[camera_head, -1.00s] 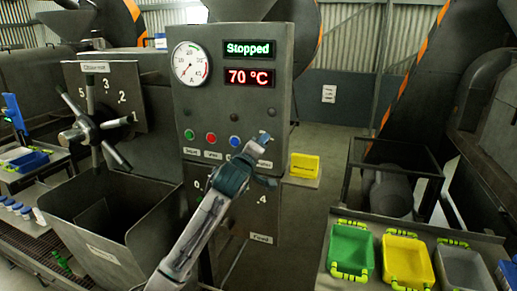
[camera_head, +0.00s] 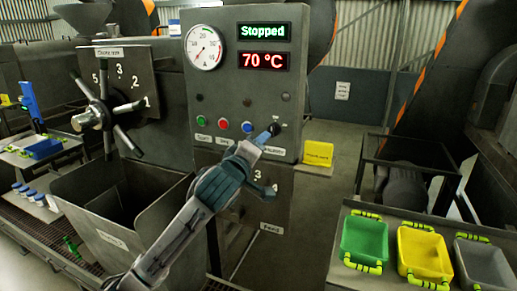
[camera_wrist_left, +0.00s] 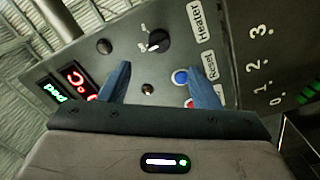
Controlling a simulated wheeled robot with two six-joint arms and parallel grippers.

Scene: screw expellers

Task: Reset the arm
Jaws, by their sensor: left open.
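My left gripper (camera_head: 264,139) is in front of the grey control panel (camera_head: 215,95), just below and left of a black rotary knob (camera_head: 275,128). In the left wrist view the two blue fingers of my left gripper (camera_wrist_left: 155,70) are spread with nothing between them. The knob (camera_wrist_left: 153,41) shows beyond the fingertips, apart from them. The blue button (camera_wrist_left: 180,76) and part of the red button (camera_wrist_left: 190,103) show by one finger. My right gripper is in neither view.
The panel's displays read "Stopped" (camera_head: 263,31) and "70 °C" (camera_head: 263,61). A spoked handwheel (camera_head: 100,115) and an open hopper (camera_head: 120,200) stand to the left. Green (camera_head: 365,242) and yellow (camera_head: 424,253) bins sit on a table at right.

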